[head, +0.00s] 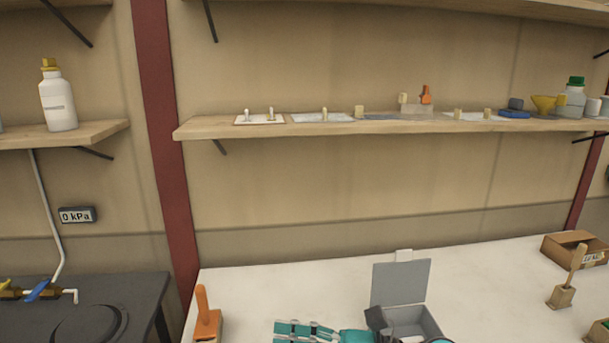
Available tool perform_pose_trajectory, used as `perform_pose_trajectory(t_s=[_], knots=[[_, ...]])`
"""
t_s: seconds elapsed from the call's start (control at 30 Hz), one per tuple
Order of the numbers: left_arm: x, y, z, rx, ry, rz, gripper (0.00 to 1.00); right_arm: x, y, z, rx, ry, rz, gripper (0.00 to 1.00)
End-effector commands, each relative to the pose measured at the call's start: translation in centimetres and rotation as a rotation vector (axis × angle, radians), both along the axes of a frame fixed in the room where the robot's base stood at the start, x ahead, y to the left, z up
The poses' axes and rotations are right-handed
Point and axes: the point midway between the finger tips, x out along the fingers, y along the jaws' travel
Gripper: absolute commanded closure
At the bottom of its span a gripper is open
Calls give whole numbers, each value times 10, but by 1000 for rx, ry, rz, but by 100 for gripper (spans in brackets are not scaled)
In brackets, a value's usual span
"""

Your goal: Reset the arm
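A teal and dark jointed gripper (281,333) shows at the bottom edge of the head view. It appears to be my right gripper, with its fingers pointing left over the white table (245,290). Its lower part is cut off by the frame, so I cannot tell how far its fingers are apart. I see no object clearly between them. The teal and dark parts to its right overlap the front of an open grey box (420,321). My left gripper is not in view.
The grey box's lid (400,283) stands up. An orange-handled tool (205,318) is left of the gripper. A wooden-handled brush (564,292) and cardboard box (572,248) are at right. A shelf (225,130) with small items runs above. A gauge (77,215) reads 0 kPa.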

Motion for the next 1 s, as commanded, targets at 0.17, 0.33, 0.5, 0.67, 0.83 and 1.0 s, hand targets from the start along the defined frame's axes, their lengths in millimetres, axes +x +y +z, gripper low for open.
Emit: perform_pose_trajectory(t_s=[0.17, 0.33, 0.5, 0.67, 0.83, 1.0], knots=[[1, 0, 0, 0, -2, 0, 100, 34, -41, 50, 561, 440, -274, 56], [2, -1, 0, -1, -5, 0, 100, 70, -123, 16, 1017, 918, -583, 56], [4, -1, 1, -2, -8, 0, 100, 59, -196, -85, 1383, 1410, -938, 56], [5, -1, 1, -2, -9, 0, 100, 2, -230, -180, 1601, 1794, -1272, 56], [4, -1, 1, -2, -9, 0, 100, -65, -238, -239, 1700, 2057, -1550, 56], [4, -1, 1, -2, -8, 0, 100, -123, -236, -269, -1528, -1970, 1564, 56]])
